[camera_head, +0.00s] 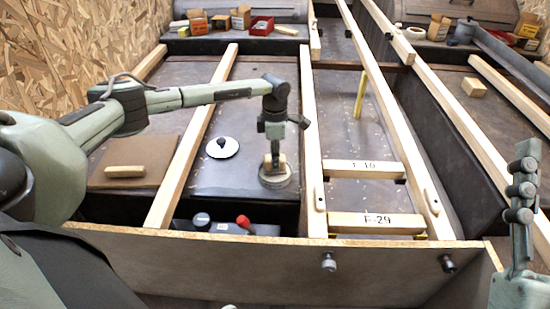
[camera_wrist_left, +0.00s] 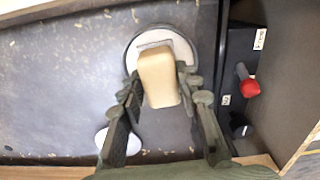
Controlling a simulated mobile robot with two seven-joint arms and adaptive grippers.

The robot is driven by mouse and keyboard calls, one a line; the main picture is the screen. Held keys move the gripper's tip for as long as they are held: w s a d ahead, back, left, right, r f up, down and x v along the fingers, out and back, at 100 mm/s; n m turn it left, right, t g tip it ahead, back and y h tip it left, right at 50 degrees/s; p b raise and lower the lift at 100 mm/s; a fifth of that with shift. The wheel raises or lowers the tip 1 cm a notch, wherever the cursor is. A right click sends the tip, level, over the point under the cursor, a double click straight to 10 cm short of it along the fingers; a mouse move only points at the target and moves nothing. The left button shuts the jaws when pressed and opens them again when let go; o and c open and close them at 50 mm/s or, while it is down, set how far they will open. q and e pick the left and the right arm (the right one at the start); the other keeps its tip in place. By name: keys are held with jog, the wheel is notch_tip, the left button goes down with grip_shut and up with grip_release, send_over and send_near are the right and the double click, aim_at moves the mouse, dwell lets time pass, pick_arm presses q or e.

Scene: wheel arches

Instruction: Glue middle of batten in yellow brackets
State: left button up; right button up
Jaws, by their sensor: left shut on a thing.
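The batten marked F-29 (camera_head: 377,223) lies across between two long rails near the front, with small yellow brackets (camera_head: 420,236) showing at its lower edge. A second short batten, which seems to read T-10 (camera_head: 363,169), lies behind it. My left gripper (camera_head: 273,152) is shut on a pale wooden block-like handle (camera_wrist_left: 158,75), left of the battens. The handle stands over a round grey pot (camera_head: 275,181), also in the left wrist view (camera_wrist_left: 186,37); its lower end is hidden. My right gripper (camera_head: 524,172) is at the right edge, seen side-on.
A white lid with a black knob (camera_head: 222,147) lies left of the pot. A wooden block (camera_head: 125,171) sits on a brown board. A red knob (camera_head: 243,221) and a front panel (camera_head: 280,262) are close by. Long rails divide the space; small boxes (camera_head: 241,17) stand behind.

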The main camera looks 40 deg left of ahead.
pick_arm(q)
jog(key=shift+f+b, duration=0.3)
jog(key=shift+f, duration=0.3)
dwell(1.4)
jog(key=shift+r, duration=0.15)
jog(key=shift+r+p, duration=2.75)
jog(key=shift+r, duration=0.7)
